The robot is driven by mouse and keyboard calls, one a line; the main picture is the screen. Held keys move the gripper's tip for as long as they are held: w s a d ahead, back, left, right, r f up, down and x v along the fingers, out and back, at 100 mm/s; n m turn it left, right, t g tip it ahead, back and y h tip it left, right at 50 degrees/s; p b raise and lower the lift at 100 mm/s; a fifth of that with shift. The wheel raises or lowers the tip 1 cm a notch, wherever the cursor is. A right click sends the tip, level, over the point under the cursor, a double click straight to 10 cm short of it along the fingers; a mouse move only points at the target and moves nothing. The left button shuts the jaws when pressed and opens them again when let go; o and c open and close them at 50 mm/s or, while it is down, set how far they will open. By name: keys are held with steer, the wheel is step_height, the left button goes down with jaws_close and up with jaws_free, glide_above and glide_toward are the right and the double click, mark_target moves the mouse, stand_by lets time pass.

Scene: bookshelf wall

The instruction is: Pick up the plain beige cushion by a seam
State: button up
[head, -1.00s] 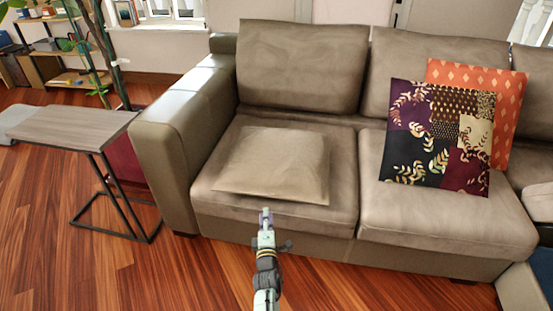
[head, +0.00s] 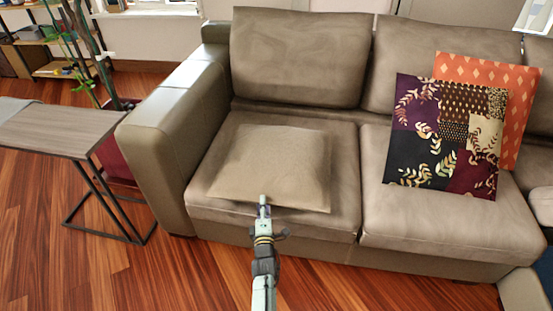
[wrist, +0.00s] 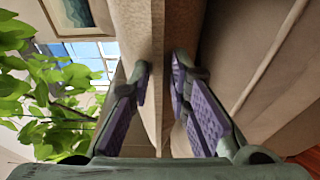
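The plain beige cushion (head: 272,165) lies flat on the left seat of the brown sofa, its front edge near the seat's front. My gripper (head: 263,202) is at the middle of that front edge in the head view. In the wrist view, my gripper (wrist: 160,74) is open, with its purple-padded fingers apart. A beige strip of the cushion (wrist: 157,110) shows in the gap between them. I cannot tell whether either finger touches it. The cushion's front seam at the fingertips is partly hidden by my gripper in the head view.
The sofa's left arm (head: 158,150) stands left of the cushion. A patterned patchwork cushion (head: 445,135) and an orange cushion (head: 520,90) lean on the right seat. A small side table (head: 65,130) stands at left. The wood floor before the sofa is clear.

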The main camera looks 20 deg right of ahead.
steer(key=shift+s, duration=0.1)
jaws_close()
steer(key=shift+r, duration=0.1)
stand_by(0.5)
